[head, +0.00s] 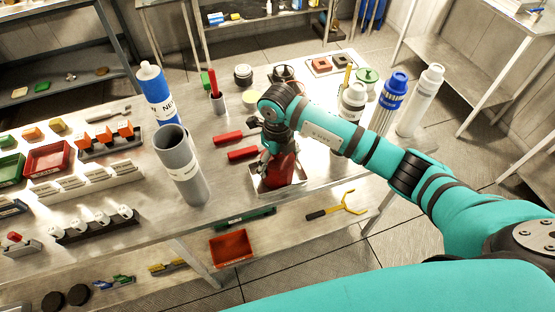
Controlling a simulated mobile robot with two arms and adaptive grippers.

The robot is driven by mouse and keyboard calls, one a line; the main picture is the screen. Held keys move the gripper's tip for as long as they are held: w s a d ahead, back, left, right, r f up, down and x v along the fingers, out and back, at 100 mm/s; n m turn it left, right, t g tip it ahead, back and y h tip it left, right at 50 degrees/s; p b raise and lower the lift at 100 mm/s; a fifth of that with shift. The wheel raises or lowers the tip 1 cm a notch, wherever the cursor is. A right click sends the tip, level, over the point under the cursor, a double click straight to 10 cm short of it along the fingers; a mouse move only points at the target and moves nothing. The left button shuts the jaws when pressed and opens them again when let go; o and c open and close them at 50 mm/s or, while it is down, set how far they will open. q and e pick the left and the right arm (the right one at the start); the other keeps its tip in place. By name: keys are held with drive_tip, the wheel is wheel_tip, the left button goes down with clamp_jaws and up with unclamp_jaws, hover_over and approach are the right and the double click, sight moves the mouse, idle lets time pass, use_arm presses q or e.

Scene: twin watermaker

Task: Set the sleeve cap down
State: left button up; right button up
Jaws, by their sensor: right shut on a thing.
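My right gripper (268,158) points down over a small white tray (299,186) near the front edge of the metal table. It is shut on a dark red part (281,172), which looks like the sleeve cap. This part is at the tray, partly covered by my gripper and wrist; I cannot tell whether it touches the tray floor. A grey open-topped cylinder (181,165), possibly the sleeve, stands upright to the left, apart from the gripper. My left gripper is not in view.
Two red cylinders (236,145) lie left of my wrist. A blue bottle (155,95) stands behind the grey cylinder. A lower shelf holds a red bin (231,248).

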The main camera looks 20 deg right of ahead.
drive_tip(key=o, duration=0.9)
drive_tip(key=shift+r, duration=0.1)
wheel_tip(320, 180, up, 11)
drive_tip(key=b, duration=0.3)
drive_tip(key=shift+r, duration=0.55)
drive_tip(key=shift+f, duration=0.1)
